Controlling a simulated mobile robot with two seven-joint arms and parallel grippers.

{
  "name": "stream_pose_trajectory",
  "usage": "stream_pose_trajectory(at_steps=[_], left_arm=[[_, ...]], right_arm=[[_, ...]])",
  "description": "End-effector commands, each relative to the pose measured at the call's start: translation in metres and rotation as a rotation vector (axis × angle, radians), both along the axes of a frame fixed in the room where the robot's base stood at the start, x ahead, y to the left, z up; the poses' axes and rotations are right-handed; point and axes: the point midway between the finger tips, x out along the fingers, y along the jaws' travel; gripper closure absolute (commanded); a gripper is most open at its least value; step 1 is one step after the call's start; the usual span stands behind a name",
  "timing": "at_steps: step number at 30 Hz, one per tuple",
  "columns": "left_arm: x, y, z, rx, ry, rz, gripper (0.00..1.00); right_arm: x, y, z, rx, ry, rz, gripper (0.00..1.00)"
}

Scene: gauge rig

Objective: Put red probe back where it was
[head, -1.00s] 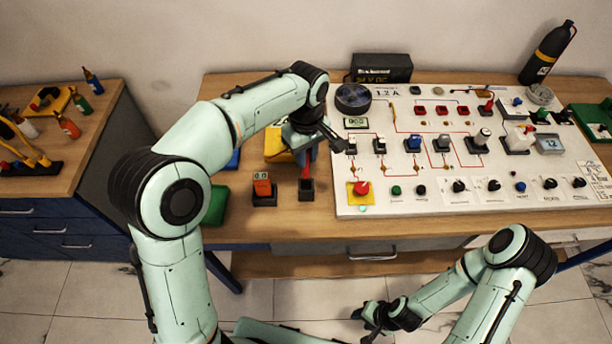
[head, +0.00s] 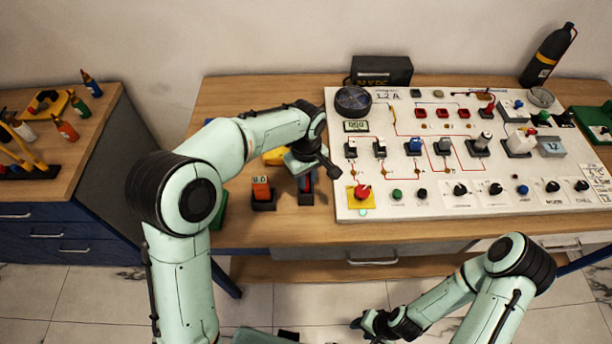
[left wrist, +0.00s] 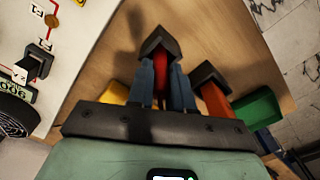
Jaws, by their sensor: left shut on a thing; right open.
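The red probe (left wrist: 161,66) is between the two blue fingers of my left gripper (left wrist: 165,80) in the left wrist view, and the gripper is shut on it. The probe's lower end is at the mouth of a small black holder (left wrist: 158,42); how deep it sits is hidden. In the head view, my left gripper (head: 306,181) is right above this holder (head: 306,198), left of the white panel, and covers most of the probe. My right gripper (head: 364,324) is open and empty, low in front of the table.
An orange meter (head: 262,188) stands in its own black holder close to the left of the probe holder. The white panel (head: 345,205) with switches and knobs lies to the right. A yellow thing (head: 273,157) and a green block (left wrist: 256,108) are nearby.

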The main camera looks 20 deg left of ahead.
Motion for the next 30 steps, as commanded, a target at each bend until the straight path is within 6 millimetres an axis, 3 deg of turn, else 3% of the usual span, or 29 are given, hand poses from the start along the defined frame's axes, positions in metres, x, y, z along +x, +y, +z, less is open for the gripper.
stream_pose_trajectory(at_steps=[2,3,4,5,13,17,30], left_arm=[[-0.001,0.000,-0.004,0.000,0.001,0.000,1.00],[0.000,0.000,-0.003,0.000,0.001,0.000,0.67],[0.000,0.000,-0.003,0.000,0.001,0.000,0.57],[0.000,0.000,-0.003,0.000,0.001,0.000,0.54],[0.000,0.000,-0.002,0.000,0.000,0.000,0.54],[0.001,0.000,0.008,-0.001,-0.002,0.000,0.54],[0.001,0.000,0.097,-0.001,-0.006,-0.001,0.54]], right_arm=[[-0.002,0.000,-0.003,0.000,0.002,0.000,0.57],[-0.002,0.000,-0.002,0.000,0.002,0.000,0.57],[-0.002,0.000,-0.002,0.000,0.002,0.000,0.57],[-0.002,0.000,-0.002,0.000,0.002,0.000,0.57],[-0.001,0.000,-0.001,0.000,0.001,0.000,0.57],[0.002,0.000,0.002,0.001,-0.001,0.000,0.57],[0.016,0.000,0.017,0.000,-0.019,0.000,0.57]])
